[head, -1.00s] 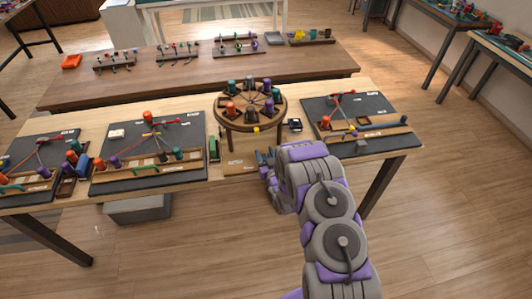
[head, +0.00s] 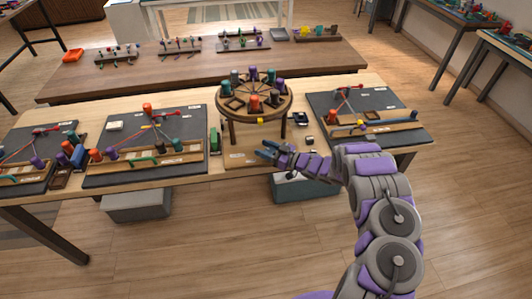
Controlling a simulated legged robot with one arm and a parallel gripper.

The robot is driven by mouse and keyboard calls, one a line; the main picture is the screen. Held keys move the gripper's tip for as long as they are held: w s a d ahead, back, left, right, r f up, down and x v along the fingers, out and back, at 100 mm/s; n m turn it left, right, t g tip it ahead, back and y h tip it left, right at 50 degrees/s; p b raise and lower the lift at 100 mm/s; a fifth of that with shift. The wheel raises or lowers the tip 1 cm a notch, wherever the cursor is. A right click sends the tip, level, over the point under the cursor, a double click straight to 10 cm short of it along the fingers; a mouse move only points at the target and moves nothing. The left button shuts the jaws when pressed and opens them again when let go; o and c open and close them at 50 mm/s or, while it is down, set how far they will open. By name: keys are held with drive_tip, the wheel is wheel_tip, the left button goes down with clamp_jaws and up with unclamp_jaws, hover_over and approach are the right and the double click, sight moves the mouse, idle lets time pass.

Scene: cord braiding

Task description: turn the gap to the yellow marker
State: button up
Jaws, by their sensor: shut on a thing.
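The round wooden braiding disk (head: 238,114) stands on legs at the middle of the table, with orange, green and purple bobbins around its top. A square pocket without a bobbin, the gap (head: 234,103), shows at its front left. The yellow marker (head: 260,121) is below the front rim, to the right of the gap. My gripper (head: 266,151) is low in front of the disk, below the marker, pointing left. It looks apart from the disk top. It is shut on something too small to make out.
Dark boards with cords and bobbins lie left (head: 145,140) and right (head: 400,118) of the disk. A green block (head: 214,139) stands left of the disk and a small black object (head: 301,117) right of it. A second table (head: 180,75) with racks is behind.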

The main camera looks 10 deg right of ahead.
drive_tip(key=shift+n+g+y+b, duration=0.65)
drive_tip(key=shift+n+g, duration=0.25)
drive_tip(key=shift+g, duration=0.3)
drive_tip(key=shift+r, duration=0.1)
drive_tip(key=o, duration=1)
drive_tip(key=shift+s, duration=0.1)
drive_tip(key=shift+c, duration=0.2)
drive_tip(key=p+v, duration=0.3)
drive_tip(key=v, duration=1.4)
drive_tip(key=shift+d+f, duration=0.3)
drive_tip(key=shift+d, duration=0.05)
